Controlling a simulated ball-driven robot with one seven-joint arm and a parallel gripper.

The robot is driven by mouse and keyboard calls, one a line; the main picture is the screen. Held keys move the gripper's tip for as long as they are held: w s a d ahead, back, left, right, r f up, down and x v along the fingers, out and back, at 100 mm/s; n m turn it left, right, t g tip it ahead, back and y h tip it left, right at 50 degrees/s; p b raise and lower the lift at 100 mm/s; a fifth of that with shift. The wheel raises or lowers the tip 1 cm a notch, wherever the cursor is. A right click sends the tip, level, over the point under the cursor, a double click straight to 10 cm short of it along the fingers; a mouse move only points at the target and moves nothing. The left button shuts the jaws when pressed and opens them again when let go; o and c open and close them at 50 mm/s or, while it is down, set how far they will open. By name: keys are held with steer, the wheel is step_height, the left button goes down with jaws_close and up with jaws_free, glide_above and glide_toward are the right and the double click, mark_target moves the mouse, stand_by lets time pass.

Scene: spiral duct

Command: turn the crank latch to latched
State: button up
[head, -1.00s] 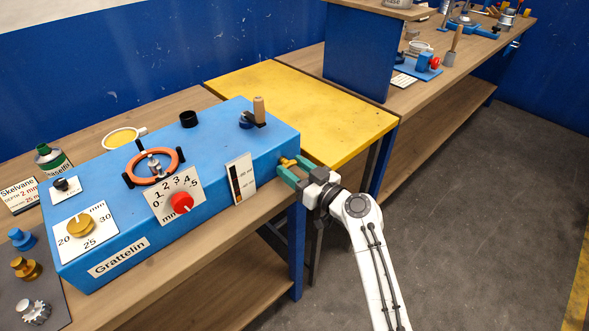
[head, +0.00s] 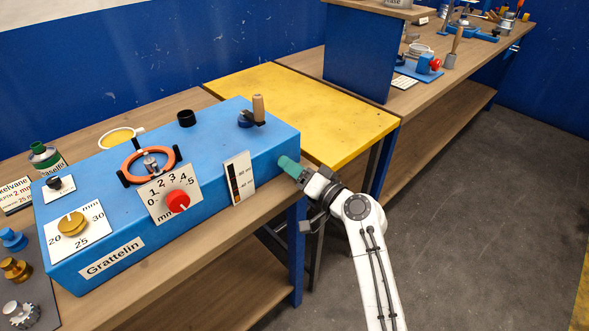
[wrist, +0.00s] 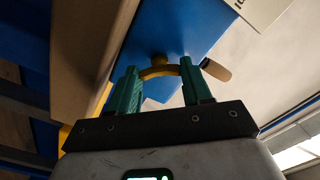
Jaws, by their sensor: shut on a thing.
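The blue machine box (head: 150,235) stands on the bench. On its right end face, a yellow curved piece on a round hub (wrist: 158,70), which looks like the crank latch, shows in the wrist view. My gripper (head: 288,165) is at that end face, with its green fingers on either side of the yellow piece. In the wrist view, my gripper (wrist: 160,78) is shut on it. In the head view the fingers hide the yellow piece. Its latched or unlatched position cannot be read.
A wooden-handled crank (head: 258,108) stands on top of the box near this end. An orange ring handwheel (head: 150,165), a red knob (head: 177,201) and a scale card (head: 239,178) are further left. A yellow table (head: 310,110) stands behind; open floor lies right.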

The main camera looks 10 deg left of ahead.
steer(key=m, duration=0.3)
steer(key=shift+r+m+p, duration=0.1)
steer(key=shift+m+p, duration=0.2)
steer(key=shift+m, duration=0.1)
steer(key=shift+d+m+p, duration=0.1)
steer(key=shift+m+p, duration=0.5)
steer(key=shift+m, duration=1.4)
steer(key=o, duration=1.1)
steer(key=shift+c, duration=0.2)
steer(key=v, duration=1)
steer(key=shift+s+d+b, duration=0.2)
steer(key=shift+d+b, duration=0.1)
